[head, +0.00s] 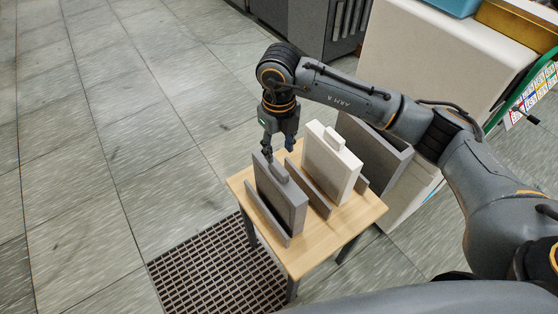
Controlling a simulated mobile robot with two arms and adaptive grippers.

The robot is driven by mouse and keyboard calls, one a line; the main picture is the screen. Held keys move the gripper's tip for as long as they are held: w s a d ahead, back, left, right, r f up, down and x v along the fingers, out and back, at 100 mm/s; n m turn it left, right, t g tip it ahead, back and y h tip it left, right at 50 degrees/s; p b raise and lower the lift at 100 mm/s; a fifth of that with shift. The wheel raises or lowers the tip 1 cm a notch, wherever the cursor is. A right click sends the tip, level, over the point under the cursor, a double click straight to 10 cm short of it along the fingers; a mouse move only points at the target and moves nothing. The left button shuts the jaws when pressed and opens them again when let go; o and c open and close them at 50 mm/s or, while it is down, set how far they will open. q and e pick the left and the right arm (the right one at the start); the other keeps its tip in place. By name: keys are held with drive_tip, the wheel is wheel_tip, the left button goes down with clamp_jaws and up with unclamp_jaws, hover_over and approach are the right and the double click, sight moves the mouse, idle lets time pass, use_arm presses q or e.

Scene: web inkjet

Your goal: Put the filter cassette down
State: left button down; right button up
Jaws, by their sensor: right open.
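A dark grey flat cassette with a top handle (283,201) stands on edge, leaning slightly, on a small wooden table (302,258). A similar white cassette with a handle (331,163) stands to its right. I cannot tell from the picture which of them is the filter cassette. Grey upright divider plates (307,189) stand beside and between them. My right gripper (279,150) points down at the top back of the grey cassette, its fingers open. Whether a finger touches the cassette is unclear. My left gripper is out of view.
A large white cabinet (410,60) stands behind my right arm, with blue and yellow boxes on top. A dark floor grate (205,270) lies at the table's left front. The tiled floor at left is clear.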

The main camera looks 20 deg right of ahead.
wheel_tip(320, 180, up, 5)
drive_tip(key=shift+r+b, duration=0.2)
drive_tip(key=shift+b, duration=0.2)
